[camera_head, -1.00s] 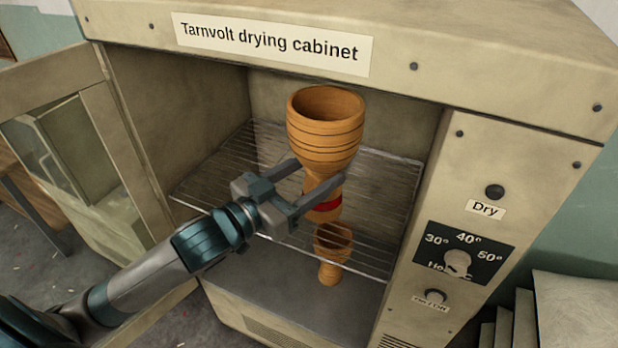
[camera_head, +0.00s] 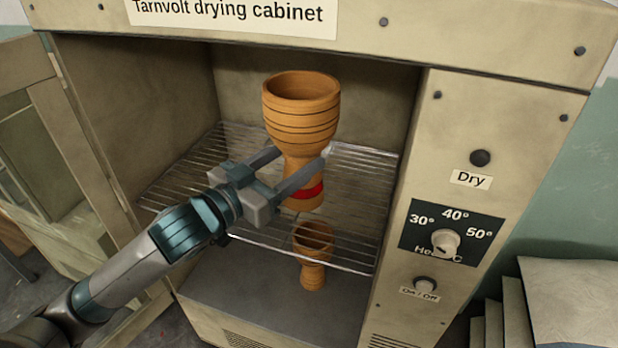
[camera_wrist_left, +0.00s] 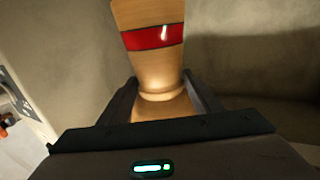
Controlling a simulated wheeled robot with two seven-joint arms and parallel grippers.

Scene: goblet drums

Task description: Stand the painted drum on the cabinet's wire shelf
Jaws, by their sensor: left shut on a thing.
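The painted drum (camera_head: 302,120), an orange-brown goblet drum with dark rings and a red band, is upright with its wide bowl up. It is inside the drying cabinet, over the wire shelf (camera_head: 359,187). My left gripper (camera_head: 300,155) is shut on its narrow waist, one finger on each side. The foot appears just above or on the wires; I cannot tell whether it touches. In the left wrist view the drum's red band (camera_wrist_left: 153,37) and waist show between the fingers (camera_wrist_left: 160,95). My right gripper is not in view.
A smaller goblet drum (camera_head: 313,262) stands on the cabinet floor below the shelf. The cabinet door (camera_head: 60,150) is open at the left. The control panel (camera_head: 452,235) is to the right of the opening. Shelf space is free on both sides of the painted drum.

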